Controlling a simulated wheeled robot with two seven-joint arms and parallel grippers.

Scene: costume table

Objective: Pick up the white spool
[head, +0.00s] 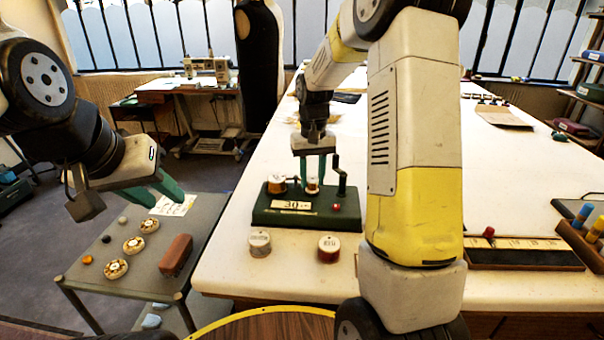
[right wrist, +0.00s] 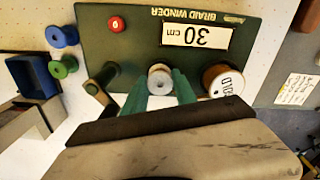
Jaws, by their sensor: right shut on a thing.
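A small whitish spool (head: 312,188) stands on the green braid winder (head: 262,215), between its brown-gold spool (head: 277,184) and its crank (head: 341,180). My right gripper (head: 312,178) reaches down from above and is shut on this whitish spool. In the right wrist view its pale round top (right wrist: 160,79) shows between the two green fingers; its lower part is hidden. Another white spool (head: 260,244), with a label on top, stands on the table in front of the winder. My left gripper (head: 168,190) hangs empty over the small grey side table; its finger gap is unclear.
The grey side table (head: 105,228) holds several round cream pieces and a brown block (head: 176,255). A dark-edged board (head: 520,253) lies at right. The white table (head: 225,262) has free room at its front-left edge.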

